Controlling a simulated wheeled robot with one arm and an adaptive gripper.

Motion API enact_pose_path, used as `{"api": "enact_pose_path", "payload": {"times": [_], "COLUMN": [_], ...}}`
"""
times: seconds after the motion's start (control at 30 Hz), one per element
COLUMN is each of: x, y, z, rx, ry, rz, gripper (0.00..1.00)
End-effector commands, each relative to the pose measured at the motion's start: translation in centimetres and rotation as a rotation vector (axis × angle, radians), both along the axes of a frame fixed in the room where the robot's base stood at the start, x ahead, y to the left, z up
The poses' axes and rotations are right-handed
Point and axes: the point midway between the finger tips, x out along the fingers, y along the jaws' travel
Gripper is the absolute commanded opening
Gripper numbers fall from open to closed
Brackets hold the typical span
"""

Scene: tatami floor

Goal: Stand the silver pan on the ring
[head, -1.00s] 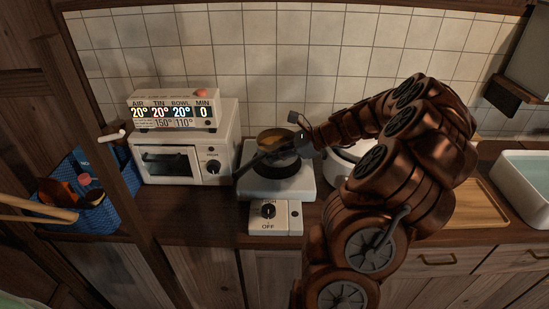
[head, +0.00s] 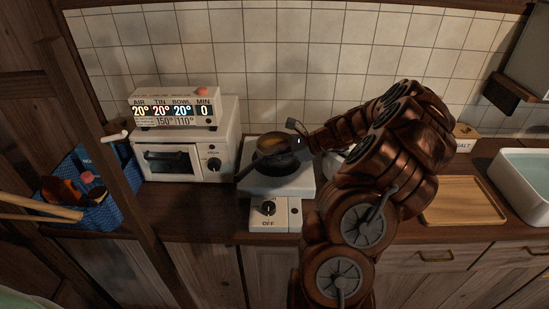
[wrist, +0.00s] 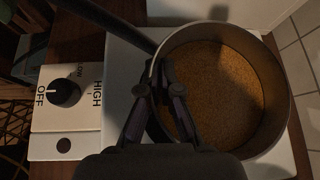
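The silver pan (head: 283,147) is over the small white cooker in the head view, its dark handle pointing to the lower left. In the wrist view the pan (wrist: 284,95) looks round and deep, with a brownish-orange inside. My gripper (wrist: 163,78) is closed on its near-left rim. In the head view my gripper (head: 300,144) comes in from the right. The dark ring (head: 268,169) on the cooker (head: 298,187) shows partly below the pan. I cannot tell whether the pan's base touches the ring.
A white oven (head: 168,162) with a display box (head: 175,107) on top stands left of the cooker. A blue basket (head: 104,214) is further left. A wooden tray (head: 462,200) and a white sink (head: 530,180) are to the right. The cooker's knob (wrist: 64,93) points to OFF.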

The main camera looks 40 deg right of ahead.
Motion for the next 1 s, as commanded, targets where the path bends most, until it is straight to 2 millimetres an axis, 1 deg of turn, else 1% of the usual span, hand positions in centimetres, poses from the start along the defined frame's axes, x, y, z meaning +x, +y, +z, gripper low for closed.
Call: {"api": "enact_pose_path", "payload": {"times": [0.07, 0.1, 0.3, 0.37, 0.63, 0.73, 0.87, 1.0], "x": [0.0, 0.0, 0.0, 0.0, 0.0, -0.1, -1.0, -2.6], "y": [0.0, 0.0, 0.0, 0.0, 0.0, 0.0, -1.0, -2.5], "z": [-0.2, -0.2, -0.2, -0.2, -0.2, 0.2, 0.8, 2.0], "rx": [0.001, 0.0, 0.0, 0.001, 0.001, 0.0, -0.001, 0.0], "ry": [0.0, 0.0, 0.0, 0.001, 0.001, 0.0, -0.001, -0.002], "rz": [0.0, 0.001, 0.0, 0.0, 0.0, 0.0, -0.003, -0.002], "gripper": [0.0, 0.05, 0.26, 0.31, 0.31, 0.31, 0.31, 0.31]}}
